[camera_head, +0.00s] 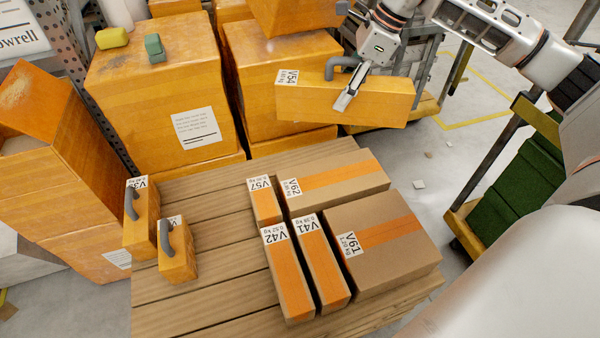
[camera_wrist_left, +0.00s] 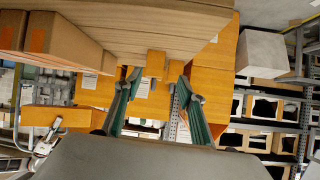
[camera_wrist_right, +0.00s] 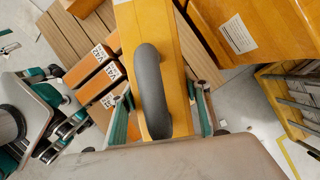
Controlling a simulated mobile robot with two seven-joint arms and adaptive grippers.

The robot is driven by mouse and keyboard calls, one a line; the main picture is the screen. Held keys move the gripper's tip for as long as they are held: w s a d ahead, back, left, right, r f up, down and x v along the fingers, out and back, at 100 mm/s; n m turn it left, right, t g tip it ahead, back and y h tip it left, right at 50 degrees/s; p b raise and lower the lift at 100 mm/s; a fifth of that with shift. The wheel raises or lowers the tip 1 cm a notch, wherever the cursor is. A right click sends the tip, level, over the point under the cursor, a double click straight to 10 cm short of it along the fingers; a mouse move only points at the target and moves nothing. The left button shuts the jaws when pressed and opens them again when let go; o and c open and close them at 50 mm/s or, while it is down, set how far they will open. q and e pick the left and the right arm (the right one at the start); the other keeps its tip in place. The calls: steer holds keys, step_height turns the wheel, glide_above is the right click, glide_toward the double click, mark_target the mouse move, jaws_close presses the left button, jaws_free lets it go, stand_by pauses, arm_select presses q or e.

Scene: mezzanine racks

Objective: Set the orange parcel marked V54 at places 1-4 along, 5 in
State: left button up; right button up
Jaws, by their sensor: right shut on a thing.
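The orange parcel V54 (camera_head: 390,104) is a long box with a grey handle and a white label at its left end. My right gripper (camera_head: 347,98) is shut on it and holds it in the air beyond the far right edge of the slatted wooden deck (camera_head: 205,205). In the right wrist view the parcel (camera_wrist_right: 150,22) and its handle lie between the fingers (camera_wrist_right: 162,115). My left gripper (camera_wrist_left: 158,105) is open and empty in the left wrist view, below the deck's edge in that picture; the head view does not show it. No place numbers are readable on the deck.
Brown parcels V57 (camera_head: 266,207), V62 (camera_head: 345,184), V42 (camera_head: 292,290), V41 (camera_head: 327,275) and V61 (camera_head: 395,255) fill the deck's right side. Two orange handled parcels (camera_head: 142,236) (camera_head: 178,262) stand at its left. Large orange boxes (camera_head: 150,90) stand behind. The deck's middle strip is bare.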

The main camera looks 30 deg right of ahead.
mark_target(299, 119)
steer(key=w+a+n, duration=0.1)
steer(key=a, duration=0.2)
steer(key=w+a+n+g, duration=0.1)
steer(key=a+n, duration=0.1)
steer(key=a, duration=0.1)
steer(key=w+a+n+y, duration=0.1)
steer(key=a, duration=0.1)
steer(key=shift+w+a+r+n, duration=0.25)
steer(key=shift+a+r+n, duration=0.05)
steer(key=shift+a+r, duration=0.1)
steer(key=shift+a+f+g, duration=0.2)
steer(key=shift+f+g, duration=0.05)
steer(key=shift+g, duration=0.05)
step_height(299, 119, down, 6)
steer(key=shift+r+b, duration=0.2)
steer(key=shift+b, duration=0.9)
step_height(299, 119, down, 14)
steer(key=b, duration=0.4)
steer(key=shift+f+b, duration=0.1)
steer(key=shift+b, duration=0.2)
arm_select(q)
steer(key=d+r+n+t+h, duration=0.1)
steer(key=d+n, duration=0.3)
steer(key=d, duration=0.2)
steer(key=shift+d+r+h, duration=0.3)
steer(key=shift+h, duration=0.1)
arm_select(e)
steer(key=shift+r, duration=0.2)
steer(key=shift+f, duration=0.1)
